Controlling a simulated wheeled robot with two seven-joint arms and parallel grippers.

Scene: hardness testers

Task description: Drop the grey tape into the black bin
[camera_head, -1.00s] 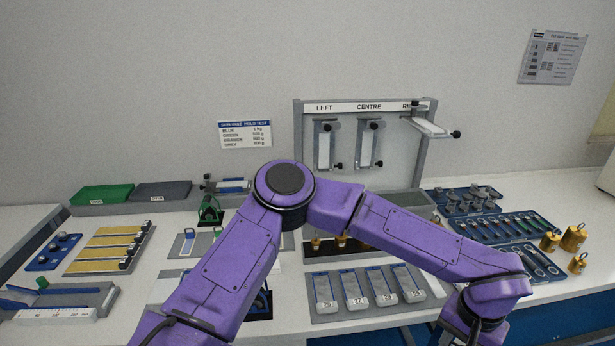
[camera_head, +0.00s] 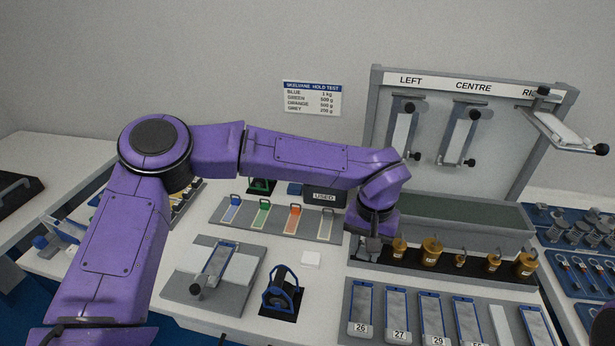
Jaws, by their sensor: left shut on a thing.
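The black bin (camera_head: 338,204), a dark box with a USED label, stands behind the strip rack and is partly covered by my left forearm. My left gripper (camera_head: 366,246) points down just right of and nearer than the bin, by the left end of the row of brass weights. A pale strip also lies in the right-hand place of the strip rack (camera_head: 262,238), beside orange, green and blue ones. My right gripper is not in view.
Brass weights (camera_head: 431,252) stand on a black base right of my gripper. Numbered plates (camera_head: 400,314) lie in front. A roller (camera_head: 282,288) and a plate fixture (camera_head: 214,272) stand at the front left. A grey board (camera_head: 470,130) with hanging arms rises behind.

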